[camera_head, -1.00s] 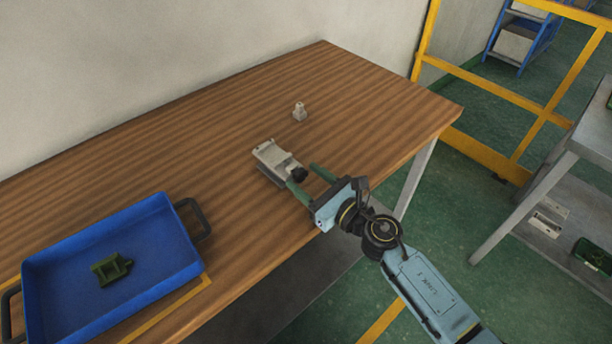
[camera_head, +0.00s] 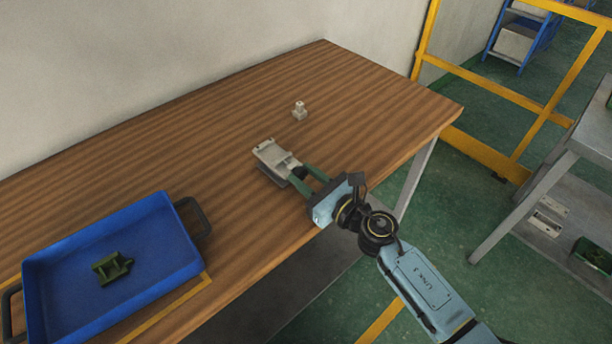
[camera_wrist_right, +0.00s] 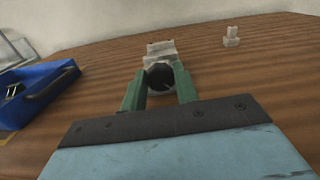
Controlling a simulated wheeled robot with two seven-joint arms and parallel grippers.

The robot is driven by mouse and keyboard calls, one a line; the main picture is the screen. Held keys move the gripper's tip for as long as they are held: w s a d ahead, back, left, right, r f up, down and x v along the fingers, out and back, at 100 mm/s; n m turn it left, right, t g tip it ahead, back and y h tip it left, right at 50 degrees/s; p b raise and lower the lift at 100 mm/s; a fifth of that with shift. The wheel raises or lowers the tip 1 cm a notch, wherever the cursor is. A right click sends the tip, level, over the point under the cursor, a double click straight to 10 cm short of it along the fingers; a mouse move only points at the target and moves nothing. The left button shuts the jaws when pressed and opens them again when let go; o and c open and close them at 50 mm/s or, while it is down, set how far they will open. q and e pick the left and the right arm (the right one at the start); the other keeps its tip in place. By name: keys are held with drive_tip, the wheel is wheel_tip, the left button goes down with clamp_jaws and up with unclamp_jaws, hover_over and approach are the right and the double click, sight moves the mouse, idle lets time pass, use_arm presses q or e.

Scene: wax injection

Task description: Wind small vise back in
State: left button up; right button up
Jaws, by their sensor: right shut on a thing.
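The small vise (camera_head: 270,155) is a light grey block on the wooden table, near its front edge. In the right wrist view the vise (camera_wrist_right: 160,50) lies straight ahead, with its round black knob (camera_wrist_right: 161,79) facing me. My right gripper (camera_head: 302,176) reaches in from the front right. Its two green fingers are shut on the knob, one on each side; in the right wrist view the gripper (camera_wrist_right: 160,88) shows this closely. The knob is mostly hidden by the fingers in the head view. My left gripper is not in view.
A blue tray (camera_head: 178,236) with black handles stands at the left, holding a green part (camera_head: 112,268). A small pale fitting (camera_head: 299,110) stands behind the vise. The table (camera_head: 370,100) is clear around them. Yellow railing stands beyond the right end.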

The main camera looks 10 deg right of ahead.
drive_tip(key=shift+d+m+p, duration=0.1)
drive_tip(key=shift+m+p, duration=0.5)
drive_tip(key=shift+m, duration=2.7)
drive_tip(key=o, duration=1)
drive_tip(key=b+v, duration=0.1)
drive_tip(key=v, duration=1.2)
drive_tip(key=shift+s+d, duration=0.1)
